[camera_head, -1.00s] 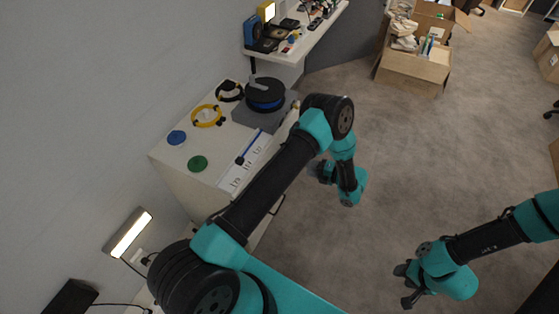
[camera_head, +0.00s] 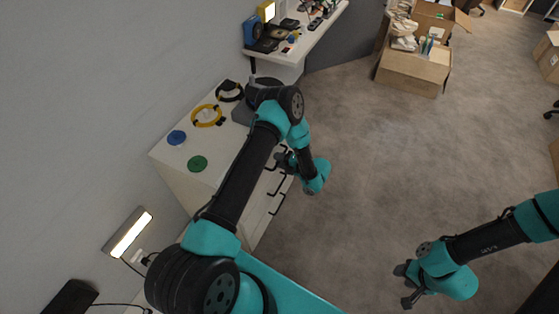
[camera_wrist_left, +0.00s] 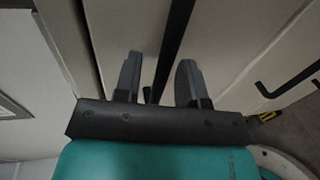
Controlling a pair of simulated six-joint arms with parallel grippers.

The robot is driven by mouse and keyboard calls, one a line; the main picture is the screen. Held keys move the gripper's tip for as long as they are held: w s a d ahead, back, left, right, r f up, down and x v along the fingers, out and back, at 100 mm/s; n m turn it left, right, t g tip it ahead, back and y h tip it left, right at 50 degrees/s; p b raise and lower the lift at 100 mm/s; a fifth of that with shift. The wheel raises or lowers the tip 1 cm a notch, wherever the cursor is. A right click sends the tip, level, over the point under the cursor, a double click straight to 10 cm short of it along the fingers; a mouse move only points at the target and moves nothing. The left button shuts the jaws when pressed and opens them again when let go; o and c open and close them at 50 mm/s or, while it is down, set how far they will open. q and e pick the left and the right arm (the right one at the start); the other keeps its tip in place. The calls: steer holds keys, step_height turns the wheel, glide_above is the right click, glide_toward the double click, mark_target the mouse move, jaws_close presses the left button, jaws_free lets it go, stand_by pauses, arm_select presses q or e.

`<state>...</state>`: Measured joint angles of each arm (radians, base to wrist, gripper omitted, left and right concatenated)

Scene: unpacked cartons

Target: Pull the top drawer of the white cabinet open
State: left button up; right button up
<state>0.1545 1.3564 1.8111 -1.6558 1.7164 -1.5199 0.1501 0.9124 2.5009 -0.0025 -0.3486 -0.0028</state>
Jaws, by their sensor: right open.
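The white cabinet (camera_head: 172,157) stands against the wall, and its front with dark bar handles (camera_head: 277,203) faces right. My left arm crosses over it and hides part of the top and front. My left gripper (camera_head: 283,160) is at the upper part of the front. Another handle (camera_wrist_left: 290,85) shows to the right there. My right gripper (camera_head: 404,286) is open and empty over the floor.
A shelf with small items (camera_head: 318,32) is beyond. Open cartons (camera_head: 415,70) stand on the carpet. The middle floor is clear.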

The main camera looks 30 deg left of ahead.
arm_select(q)
steer(key=shift+a, duration=0.1)
jaws_close()
stand_by(0.3)
